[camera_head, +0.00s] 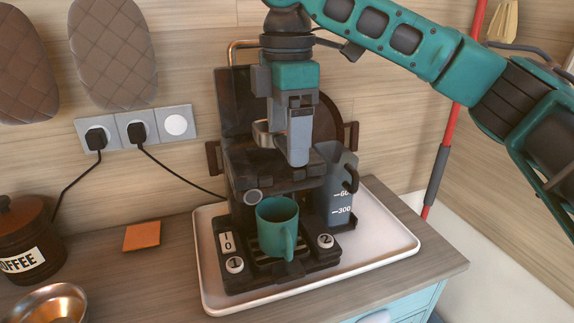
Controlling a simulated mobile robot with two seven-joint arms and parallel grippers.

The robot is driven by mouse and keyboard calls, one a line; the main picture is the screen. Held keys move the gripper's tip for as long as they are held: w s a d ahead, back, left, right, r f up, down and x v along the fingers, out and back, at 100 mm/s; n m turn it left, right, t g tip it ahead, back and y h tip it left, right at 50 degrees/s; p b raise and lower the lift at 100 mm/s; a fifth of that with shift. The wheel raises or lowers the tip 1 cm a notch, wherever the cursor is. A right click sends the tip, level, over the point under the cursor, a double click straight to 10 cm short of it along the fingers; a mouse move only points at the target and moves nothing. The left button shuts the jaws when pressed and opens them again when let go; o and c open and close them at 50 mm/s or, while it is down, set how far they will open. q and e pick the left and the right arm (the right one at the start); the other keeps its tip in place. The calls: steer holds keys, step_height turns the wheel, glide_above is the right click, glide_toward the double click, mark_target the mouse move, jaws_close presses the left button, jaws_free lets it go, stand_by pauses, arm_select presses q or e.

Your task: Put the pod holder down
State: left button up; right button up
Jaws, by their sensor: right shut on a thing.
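My right gripper (299,155) points down over the top of the dark coffee machine (240,180). It is shut on what seems to be the pod holder, of which a small metallic, cup-like part (263,133) shows just left of the fingers. The rest of the holder is hidden behind the gripper. I cannot tell whether the holder touches the machine. My left gripper is not in view.
A teal mug (275,222) stands on the machine's drip tray. The machine and a grey water tank (339,180) stand on a white tray (385,247). On the left are an orange square (142,236), a coffee jar (25,240) and a metal bowl (48,305). Counter around the orange square is clear.

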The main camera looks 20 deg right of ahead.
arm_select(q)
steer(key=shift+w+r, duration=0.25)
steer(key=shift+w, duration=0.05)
arm_select(e)
step_height(320, 180, down, 6)
steer(key=shift+r, duration=0.2)
steer(key=shift+f, duration=0.1)
steer(key=o, duration=0.9)
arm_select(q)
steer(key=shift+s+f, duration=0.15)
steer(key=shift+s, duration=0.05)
arm_select(e)
steer(key=shift+o, duration=0.2)
step_height(320, 180, up, 12)
steer(key=shift+r, duration=0.15)
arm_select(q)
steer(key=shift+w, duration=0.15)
